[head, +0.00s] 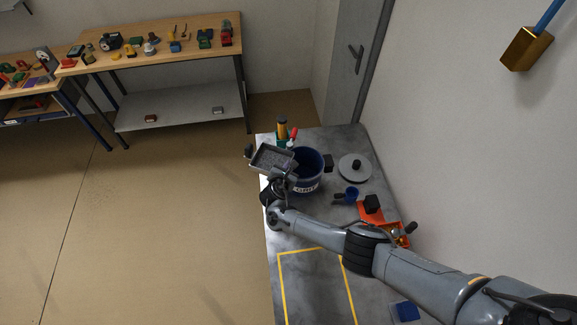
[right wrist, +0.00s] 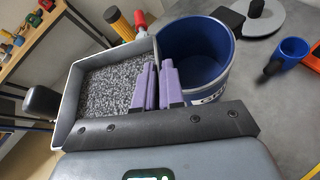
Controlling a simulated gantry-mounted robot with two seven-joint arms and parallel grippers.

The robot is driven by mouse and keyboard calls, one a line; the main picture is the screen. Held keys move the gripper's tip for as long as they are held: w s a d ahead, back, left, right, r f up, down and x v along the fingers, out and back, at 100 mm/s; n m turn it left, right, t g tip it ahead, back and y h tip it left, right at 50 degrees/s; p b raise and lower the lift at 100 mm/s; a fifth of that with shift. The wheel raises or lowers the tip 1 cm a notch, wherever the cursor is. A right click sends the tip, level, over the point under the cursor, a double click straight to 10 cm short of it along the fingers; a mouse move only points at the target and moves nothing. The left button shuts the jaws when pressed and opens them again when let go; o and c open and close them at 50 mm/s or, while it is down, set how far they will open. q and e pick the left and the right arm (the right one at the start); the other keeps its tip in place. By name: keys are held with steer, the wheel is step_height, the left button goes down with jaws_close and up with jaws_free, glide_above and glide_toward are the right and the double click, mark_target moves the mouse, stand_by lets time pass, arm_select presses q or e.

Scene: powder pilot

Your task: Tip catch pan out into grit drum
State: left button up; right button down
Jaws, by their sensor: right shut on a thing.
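The catch pan (right wrist: 67,105) is a grey rectangular tray full of grey grit. My right gripper (right wrist: 158,85) is shut on its wall nearest the drum, one purple finger on either side. The grit drum (right wrist: 228,72) is a round blue open drum just right of the pan. It also shows in the head view (head: 316,183), a white label on its front. No grit shows in the visible part of its inside. My left gripper is out of view.
A yellow-and-black handled tool (head: 282,126) and a red-handled one stand behind the pan. A yellow-outlined area (head: 312,290) in front is clear.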

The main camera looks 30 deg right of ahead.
steer(key=d+m+y+p, duration=0.1)
steer(key=y, duration=0.2)
steer(key=d+f+m+y+p, duration=0.1)
steer(key=m+y+p, duration=0.1)
steer(key=y, duration=0.1)
steer(key=d+m+y+p, duration=0.2)
steer(key=y, duration=0.1)
steer(key=shift+s+d+f+t+y, duration=0.1)
steer(key=shift+s+f+t+y, duration=0.05)
steer(key=shift+s+t+y, duration=0.2)
steer(key=shift+d+m+y+b, duration=0.3)
steer(key=shift+m+y+b, duration=0.1)
steer(key=shift+y+b, duration=0.3)
steer(key=shift+s+d+m+t+y+b, duration=0.1)
steer(key=shift+d+m+t+y+b, duration=0.3)
steer(key=shift+y+b, duration=0.85)
steer(key=shift+s+d+m+t+y+b, duration=0.1)
steer(key=shift+d+m+t+y+b, duration=0.3)
steer(key=shift+b, duration=1.5)
steer(key=shift+s+d+m+t+y+b, duration=0.15)
steer(key=shift+d+m+y+b, duration=0.65)
steer(key=shift+b, duration=0.8)
